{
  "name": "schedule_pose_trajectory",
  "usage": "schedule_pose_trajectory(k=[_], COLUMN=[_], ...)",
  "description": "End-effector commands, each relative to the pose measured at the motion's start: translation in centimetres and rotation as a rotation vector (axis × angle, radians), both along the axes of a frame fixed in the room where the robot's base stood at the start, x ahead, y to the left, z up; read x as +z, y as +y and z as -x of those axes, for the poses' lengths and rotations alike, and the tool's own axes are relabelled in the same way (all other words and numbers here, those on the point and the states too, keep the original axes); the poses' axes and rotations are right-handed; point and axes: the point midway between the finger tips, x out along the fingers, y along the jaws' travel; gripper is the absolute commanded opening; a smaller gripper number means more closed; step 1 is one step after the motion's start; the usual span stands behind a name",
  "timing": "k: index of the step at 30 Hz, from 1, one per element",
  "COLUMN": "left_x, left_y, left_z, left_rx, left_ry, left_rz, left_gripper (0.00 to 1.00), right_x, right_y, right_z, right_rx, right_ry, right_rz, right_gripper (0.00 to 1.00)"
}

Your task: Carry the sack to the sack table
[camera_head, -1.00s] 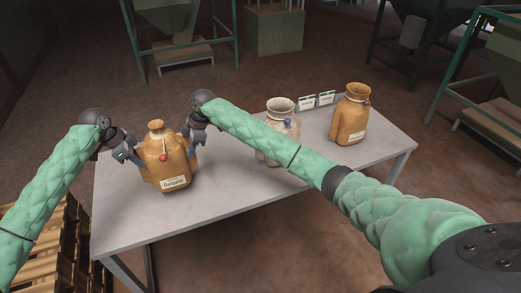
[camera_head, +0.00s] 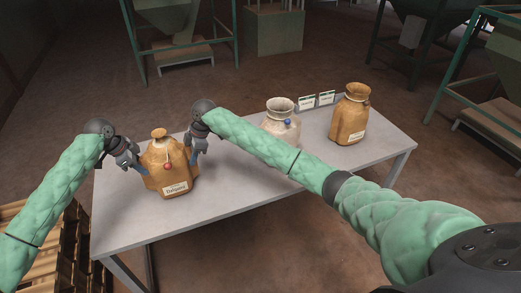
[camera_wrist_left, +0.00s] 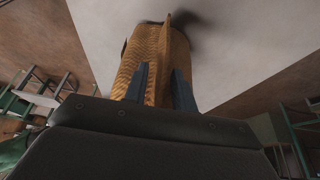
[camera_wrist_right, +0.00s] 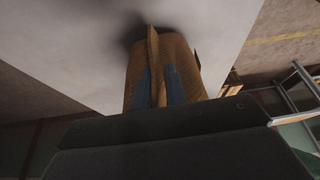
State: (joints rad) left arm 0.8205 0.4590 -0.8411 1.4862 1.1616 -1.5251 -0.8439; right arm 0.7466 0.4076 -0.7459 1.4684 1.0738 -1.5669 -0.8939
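A tan sack (camera_head: 168,178) with a tied neck, a red tag and a white label is upright at the left part of the grey table (camera_head: 225,198). I cannot tell whether its base touches the top. My left gripper (camera_head: 143,168) is at its left side. In the left wrist view, the blue fingers (camera_wrist_left: 160,88) close around a side flap of the sack (camera_wrist_left: 160,60). My right gripper (camera_head: 193,157) is at its right side. In the right wrist view, its fingers (camera_wrist_right: 158,86) close around the opposite flap of the sack (camera_wrist_right: 156,55).
A pale sack with a blue tag (camera_head: 281,119) stands mid-table, partly behind my right arm. Another tan sack (camera_head: 350,115) stands at the right end. Wooden pallets (camera_head: 62,245) are at lower left; green-framed hoppers stand behind.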

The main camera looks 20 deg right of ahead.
Motion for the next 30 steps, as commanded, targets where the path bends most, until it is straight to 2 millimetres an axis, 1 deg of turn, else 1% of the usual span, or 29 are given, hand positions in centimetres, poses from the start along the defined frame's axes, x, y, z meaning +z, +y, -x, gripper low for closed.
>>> schedule_pose_trajectory(k=[1,2,17,18,22,23,30], left_x=[0.34,0.32,0.14,0.14,0.15,0.15,0.15], left_y=[-1.26,-1.26,-1.24,-1.24,-1.25,-1.25,-1.21], left_z=[0.28,0.3,0.38,0.38,0.4,0.41,0.45], left_rx=[-0.013,-0.013,-0.013,-0.013,-0.014,-0.014,-0.017], left_ry=[-0.003,-0.003,0.0,0.0,0.001,0.001,0.002], left_rz=[0.016,0.016,0.014,0.014,0.014,0.014,0.013], left_gripper=[0.35,0.39,0.39,0.53,0.78,0.81,0.81], right_x=[0.18,0.19,0.49,0.5,0.53,0.54,0.62], right_y=[1.37,1.37,1.3,1.31,1.28,1.28,1.17], right_z=[0.39,0.37,0.17,0.16,0.13,0.11,0.01], right_rx=[0.014,0.014,0.011,0.011,0.011,0.011,0.008], right_ry=[-0.001,-0.001,-0.006,-0.006,-0.006,-0.006,-0.008], right_rz=[-0.015,-0.016,-0.018,-0.018,-0.018,-0.018,-0.017], right_gripper=[0.23,0.27,0.27,0.27,0.27,0.27,0.27])
